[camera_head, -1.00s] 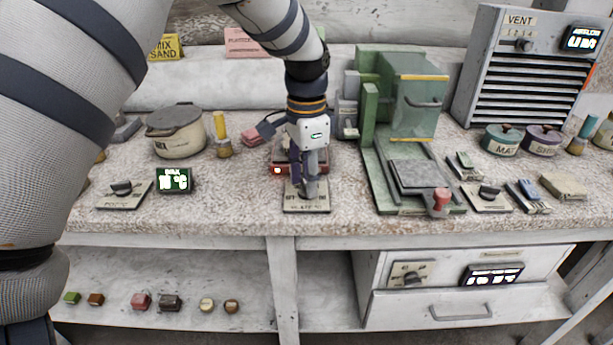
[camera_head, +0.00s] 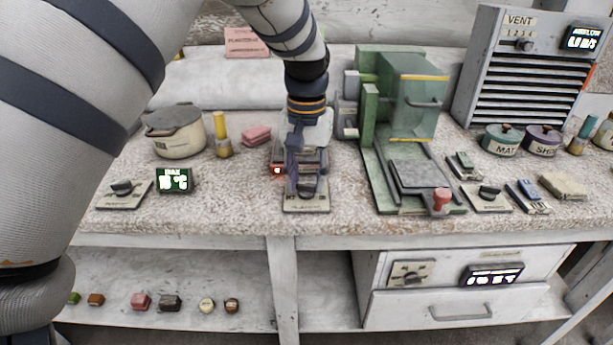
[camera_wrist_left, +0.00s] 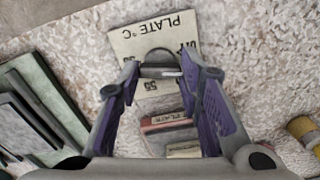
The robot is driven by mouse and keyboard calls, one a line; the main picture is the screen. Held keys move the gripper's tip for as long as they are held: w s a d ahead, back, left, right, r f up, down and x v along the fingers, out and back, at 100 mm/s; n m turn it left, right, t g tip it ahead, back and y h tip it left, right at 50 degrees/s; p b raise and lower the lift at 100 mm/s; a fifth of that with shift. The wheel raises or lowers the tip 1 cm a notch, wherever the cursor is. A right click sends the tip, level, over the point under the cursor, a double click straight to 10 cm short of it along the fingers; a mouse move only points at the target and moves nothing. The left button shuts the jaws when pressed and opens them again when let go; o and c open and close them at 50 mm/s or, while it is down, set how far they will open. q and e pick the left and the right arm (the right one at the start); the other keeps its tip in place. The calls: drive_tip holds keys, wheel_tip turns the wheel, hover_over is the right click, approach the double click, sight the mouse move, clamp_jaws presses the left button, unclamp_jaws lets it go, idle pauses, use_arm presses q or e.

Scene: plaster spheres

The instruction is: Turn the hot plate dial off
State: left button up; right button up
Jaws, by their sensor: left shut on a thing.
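The hot plate dial (camera_wrist_left: 160,58) is a dark knob on a pale plate (camera_wrist_left: 125,45) lettered "PLATE °C". The plate also shows in the head view (camera_head: 306,208) near the table's front edge. My left gripper (camera_head: 305,188) points down over this plate. In the left wrist view its purple fingers (camera_wrist_left: 162,72) stand on both sides of the knob, shut on it. A pale line shows on the knob; its exact setting is unclear. The small hot plate (camera_head: 284,166), with a lit red lamp, sits right behind the dial plate, partly hidden by my gripper. My right gripper is out of view.
A green machine (camera_head: 400,100) stands close on the right, with a red-handled piece (camera_head: 441,197) at its front.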

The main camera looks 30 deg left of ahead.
sight(306, 184)
use_arm(q)
drive_tip(key=n, duration=0.5)
drive_tip(key=shift+f+n, duration=0.1)
drive_tip(key=shift+n, duration=0.4)
idle(0.3)
drive_tip(key=o, duration=1.2)
drive_tip(key=shift+c, duration=0.2)
wheel_tip(306, 184, up, 12)
